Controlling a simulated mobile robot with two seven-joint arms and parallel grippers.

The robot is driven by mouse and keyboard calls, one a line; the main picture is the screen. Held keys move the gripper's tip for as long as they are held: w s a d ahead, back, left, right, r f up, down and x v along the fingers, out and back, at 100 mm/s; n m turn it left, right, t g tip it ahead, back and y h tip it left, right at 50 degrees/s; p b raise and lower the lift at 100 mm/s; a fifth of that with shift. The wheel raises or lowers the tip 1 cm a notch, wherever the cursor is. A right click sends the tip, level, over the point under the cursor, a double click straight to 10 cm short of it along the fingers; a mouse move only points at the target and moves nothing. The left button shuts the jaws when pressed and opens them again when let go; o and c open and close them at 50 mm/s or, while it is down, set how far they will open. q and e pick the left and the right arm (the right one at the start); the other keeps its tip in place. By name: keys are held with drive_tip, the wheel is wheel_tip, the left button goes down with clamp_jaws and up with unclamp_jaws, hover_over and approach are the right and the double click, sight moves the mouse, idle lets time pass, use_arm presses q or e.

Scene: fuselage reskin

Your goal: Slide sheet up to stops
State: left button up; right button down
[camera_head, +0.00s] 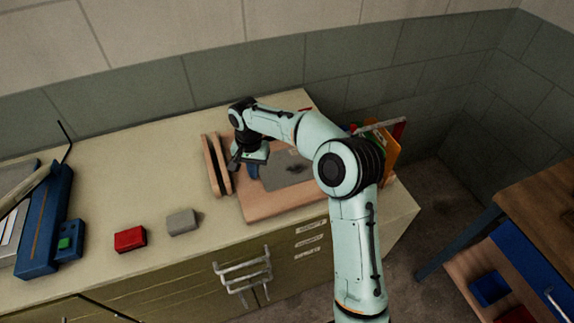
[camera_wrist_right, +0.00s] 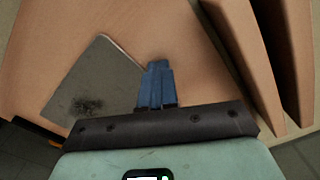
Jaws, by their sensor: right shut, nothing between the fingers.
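A grey metal sheet (camera_head: 283,178) with a dark smudge lies on a wooden board (camera_head: 262,212) on the bench. In the right wrist view the sheet (camera_wrist_right: 92,75) is left of my fingers. My right gripper (camera_head: 252,170) is shut and empty, low over the board, between the sheet and two upright wooden strips (camera_head: 216,165). Its blue fingers (camera_wrist_right: 157,68) are beside the sheet's near edge; I cannot tell whether they touch it. The strips stand at the board's left side and show at right in the wrist view (camera_wrist_right: 238,45). My left gripper is out of view.
A red block (camera_head: 130,239) and a grey block (camera_head: 183,221) lie near the bench's front edge. A blue device (camera_head: 45,222) stands at left. Upright coloured folders (camera_head: 390,143) are behind my forearm.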

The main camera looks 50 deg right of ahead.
sight(267, 171)
drive_tip(key=shift+s+d, duration=0.5)
drive_tip(key=shift+d, duration=0.4)
drive_tip(key=shift+s+d, duration=0.5)
drive_tip(key=shift+d, duration=0.4)
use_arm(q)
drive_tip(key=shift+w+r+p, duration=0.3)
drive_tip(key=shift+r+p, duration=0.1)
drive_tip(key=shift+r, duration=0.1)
use_arm(e)
drive_tip(key=shift+w+a+r, duration=0.3)
drive_tip(key=shift+a, duration=0.2)
drive_tip(key=shift+w+a+r, duration=0.25)
drive_tip(key=shift+a, duration=0.2)
drive_tip(key=shift+r+p, duration=0.6)
drive_tip(key=shift+r, duration=0.55)
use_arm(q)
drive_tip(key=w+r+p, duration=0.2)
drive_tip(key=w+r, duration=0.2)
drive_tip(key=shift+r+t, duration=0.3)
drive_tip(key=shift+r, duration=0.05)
use_arm(e)
wheel_tip(267, 171, up, 5)
drive_tip(key=shift+f, duration=0.2)
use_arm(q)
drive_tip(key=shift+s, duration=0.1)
use_arm(e)
drive_tip(key=shift+s, duration=0.1)
